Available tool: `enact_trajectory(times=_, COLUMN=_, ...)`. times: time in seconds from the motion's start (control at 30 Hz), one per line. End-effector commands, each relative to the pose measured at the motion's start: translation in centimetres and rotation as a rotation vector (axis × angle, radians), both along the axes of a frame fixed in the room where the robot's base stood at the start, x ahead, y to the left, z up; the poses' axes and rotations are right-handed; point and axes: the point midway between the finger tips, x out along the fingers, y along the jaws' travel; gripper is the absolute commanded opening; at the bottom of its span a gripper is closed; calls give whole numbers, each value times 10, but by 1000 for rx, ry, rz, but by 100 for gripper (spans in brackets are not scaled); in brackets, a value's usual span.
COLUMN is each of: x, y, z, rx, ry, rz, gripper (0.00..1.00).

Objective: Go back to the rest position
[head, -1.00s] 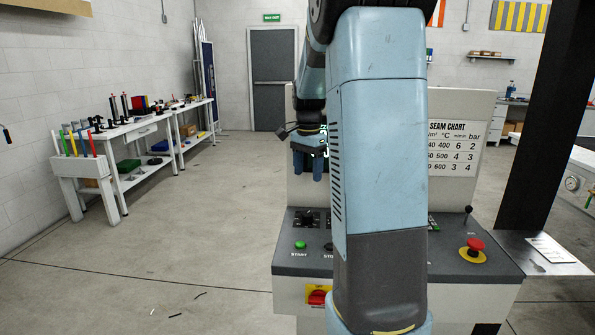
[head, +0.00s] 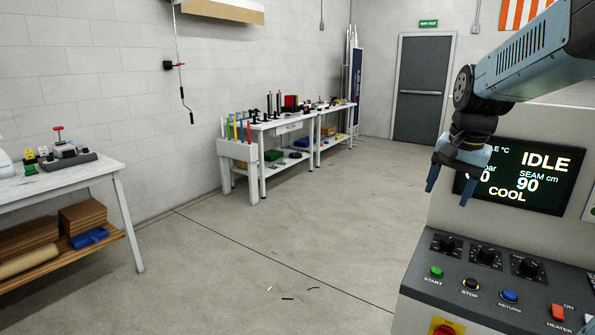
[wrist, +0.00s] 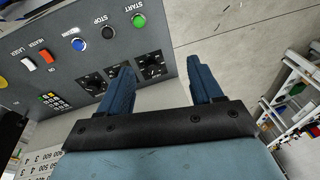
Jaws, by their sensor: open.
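My gripper (head: 452,190) hangs from my arm at the right of the head view, in front of the machine's dark display (head: 530,178). Its two blue fingers are apart and nothing is between them. In the wrist view my gripper (wrist: 162,82) is also open and empty, with the control panel (wrist: 75,60) beyond it to the left. The panel carries a green START button (head: 436,271), a STOP button (head: 470,284), a blue RETURN button (head: 510,296) and several black knobs. The fingers are apart from the panel. The display reads IDLE and COOL.
A white table (head: 110,172) with small tools stands at the left. White workbenches (head: 268,128) line the far wall. A grey door (head: 422,85) is at the back. The floor (head: 270,235) between is mostly clear, with a few thin scraps.

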Motion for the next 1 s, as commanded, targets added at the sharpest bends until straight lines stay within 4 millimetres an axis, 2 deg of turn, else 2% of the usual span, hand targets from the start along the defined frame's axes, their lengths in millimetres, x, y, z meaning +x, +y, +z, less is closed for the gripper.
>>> enact_trajectory(times=0.3, x=-62, y=40, z=8, rx=-79, ry=-114, rz=269, gripper=65)
enact_trajectory(times=0.6, x=-116, y=69, z=0, rx=-183, ry=-210, rz=509, gripper=65)
enact_trajectory(times=0.8, x=-139, y=79, z=-7, rx=-236, ry=-249, rz=610, gripper=65)
enact_trajectory(times=1.0, x=-145, y=82, z=-10, rx=-253, ry=-259, rz=641, gripper=65)
